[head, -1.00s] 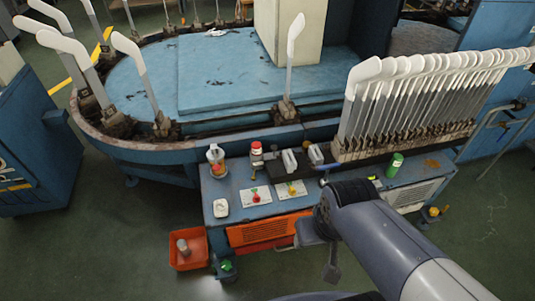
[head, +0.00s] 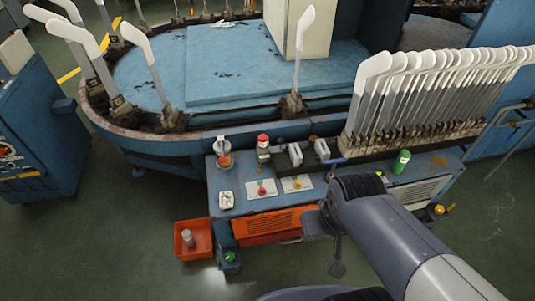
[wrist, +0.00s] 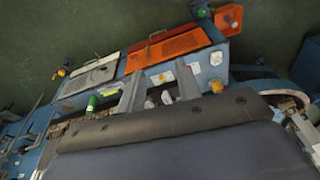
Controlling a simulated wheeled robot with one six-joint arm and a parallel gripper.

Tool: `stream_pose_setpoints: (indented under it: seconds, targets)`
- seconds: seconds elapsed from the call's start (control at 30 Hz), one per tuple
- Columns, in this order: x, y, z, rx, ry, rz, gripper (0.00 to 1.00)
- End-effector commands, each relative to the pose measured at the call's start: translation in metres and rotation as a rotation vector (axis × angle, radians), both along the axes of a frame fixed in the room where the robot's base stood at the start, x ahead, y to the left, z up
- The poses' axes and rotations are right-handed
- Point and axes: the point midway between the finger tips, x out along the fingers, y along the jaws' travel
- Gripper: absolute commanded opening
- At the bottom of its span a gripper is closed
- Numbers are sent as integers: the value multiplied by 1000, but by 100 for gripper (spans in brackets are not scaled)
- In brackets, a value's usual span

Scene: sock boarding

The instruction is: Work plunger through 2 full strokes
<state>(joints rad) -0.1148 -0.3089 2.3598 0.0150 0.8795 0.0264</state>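I cannot surely tell which part is the plunger. A small clear canister with orange inside and a pale top (head: 224,160) stands upright at the back left of the blue bench (head: 228,206). A red-capped bottle (head: 263,147) stands to its right. My gripper (wrist: 157,88) shows in the wrist view as two grey fingers spread apart, with nothing seen held between them. In the head view my arm reaches in from the lower right and its end is at the bench's front edge, right of the canister and apart from it. The fingertips are hard to make out there.
Two white plates with a red knob (head: 261,189) and a yellow knob (head: 297,183) lie on the bench. A green can (head: 401,162) stands at the right, before a dense row of upright white-topped paddles (head: 440,65). An orange bin (head: 180,250) sits on the floor.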

Motion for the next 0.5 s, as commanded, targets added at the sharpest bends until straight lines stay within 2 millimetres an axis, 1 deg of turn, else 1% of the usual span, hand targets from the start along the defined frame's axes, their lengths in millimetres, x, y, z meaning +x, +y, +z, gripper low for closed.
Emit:
stream_pose_setpoints:
  seconds: [0.03, 0.07, 0.37, 0.4, 0.5]
  targets:
    - [0, 0, 0, 0, 0, 0, 29]
    - [0, 0, 0, 0, 0, 0, 26]
    - [0, 0, 0, 0, 0, 0, 2]
    - [0, 0, 0, 0, 0, 0, 0]
    - [0, 0, 0, 0, 0, 0, 0]
